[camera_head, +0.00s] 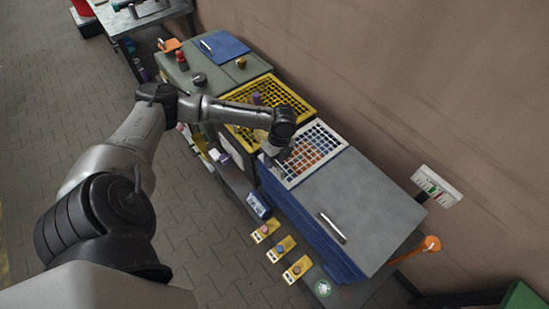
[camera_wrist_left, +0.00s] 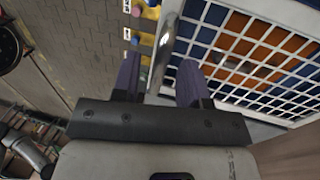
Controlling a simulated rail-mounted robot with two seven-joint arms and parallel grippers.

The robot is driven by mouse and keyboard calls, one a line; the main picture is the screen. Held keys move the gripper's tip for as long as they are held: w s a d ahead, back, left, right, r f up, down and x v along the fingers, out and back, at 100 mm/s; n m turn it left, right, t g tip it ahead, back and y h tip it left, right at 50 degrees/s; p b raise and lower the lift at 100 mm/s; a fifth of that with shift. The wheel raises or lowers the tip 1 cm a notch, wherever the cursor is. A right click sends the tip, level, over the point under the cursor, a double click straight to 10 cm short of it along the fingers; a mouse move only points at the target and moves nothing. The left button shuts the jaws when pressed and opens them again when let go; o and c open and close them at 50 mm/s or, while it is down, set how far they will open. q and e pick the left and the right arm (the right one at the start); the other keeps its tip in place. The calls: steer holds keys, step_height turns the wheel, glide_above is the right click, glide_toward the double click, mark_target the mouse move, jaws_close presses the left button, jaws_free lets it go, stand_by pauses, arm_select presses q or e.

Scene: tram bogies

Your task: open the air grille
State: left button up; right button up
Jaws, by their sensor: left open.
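A white grille (camera_head: 322,143) lies on the bench top, with blue and orange showing through its square holes. It also fills the upper right of the left wrist view (camera_wrist_left: 262,47). My left gripper (camera_head: 272,151) is at the grille's near left edge, and the arm hides part of that corner. In the left wrist view, the two dark fingers of my left gripper (camera_wrist_left: 160,75) are apart. A shiny metal bar (camera_wrist_left: 166,42), apparently a handle, runs between them along the grille's edge. I cannot tell whether a finger touches it. My right gripper is not in view.
A yellow grid (camera_head: 292,98) lies behind the white grille. A grey panel (camera_head: 355,205) with a metal rod (camera_head: 332,228) lies in front of it. Several yellow button boxes (camera_head: 281,249) line the bench's left side. The brown wall (camera_head: 400,90) runs along the right.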

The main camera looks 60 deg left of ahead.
arm_select(q)
jaws_close()
steer(key=shift+r, duration=0.1)
stand_by(0.4)
